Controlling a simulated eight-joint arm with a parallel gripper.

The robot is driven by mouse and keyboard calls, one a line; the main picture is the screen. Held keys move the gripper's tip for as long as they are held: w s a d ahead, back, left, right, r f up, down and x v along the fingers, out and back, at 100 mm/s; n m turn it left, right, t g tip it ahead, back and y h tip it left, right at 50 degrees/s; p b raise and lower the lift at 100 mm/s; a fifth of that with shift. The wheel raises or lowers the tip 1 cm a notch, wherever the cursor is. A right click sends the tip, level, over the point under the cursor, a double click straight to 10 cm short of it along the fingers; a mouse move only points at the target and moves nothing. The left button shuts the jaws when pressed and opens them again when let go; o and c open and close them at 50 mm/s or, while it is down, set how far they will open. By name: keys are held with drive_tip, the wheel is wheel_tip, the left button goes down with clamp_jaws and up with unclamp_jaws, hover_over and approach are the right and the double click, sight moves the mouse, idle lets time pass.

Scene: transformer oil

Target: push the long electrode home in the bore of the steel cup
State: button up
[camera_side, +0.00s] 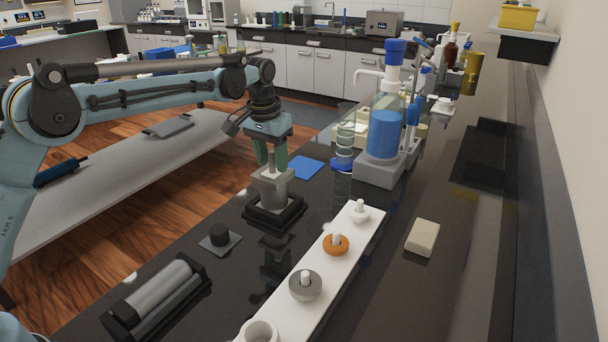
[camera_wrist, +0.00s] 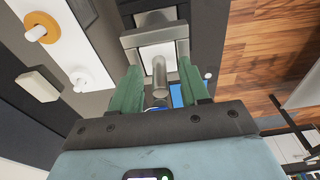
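The steel cup (camera_side: 271,190) stands upright on a black square base (camera_side: 273,212) on the dark bench. In the wrist view the cup (camera_wrist: 140,38) is a grey blocky shape with a pale opening. The long electrode (camera_wrist: 159,76) is a plain grey rod standing up from the cup; how deep it sits in the bore is hidden. My gripper (camera_side: 271,166) is above the cup, pointing down. In the wrist view, its green fingers (camera_wrist: 159,66) are apart on either side of the rod, with visible gaps; no grip on it shows.
A white strip (camera_side: 319,268) carrying several round parts lies to the right. A black knob on a plate (camera_side: 220,238) and a grey cylinder in a black cradle (camera_side: 158,292) are nearer. A blue-filled bottle (camera_side: 384,133) stands behind right. A pale block (camera_side: 423,237) lies far right.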

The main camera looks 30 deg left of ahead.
sight(269, 175)
wheel_tip(269, 175, up, 12)
drive_tip(key=s, duration=0.1)
drive_tip(key=shift+s, duration=0.25)
idle(0.5)
drive_tip(key=s+a+t, duration=0.1)
drive_tip(key=s+t, duration=0.2)
drive_tip(key=s, duration=0.9)
drive_tip(key=s+a+f+t, duration=0.1)
drive_tip(key=s+f+t, duration=0.1)
drive_tip(key=s+f, duration=0.8)
drive_tip(key=s, duration=0.2)
drive_tip(key=shift+s+f+t, duration=0.2)
drive_tip(key=shift+s+t, duration=0.1)
drive_tip(key=shift+t, duration=0.1)
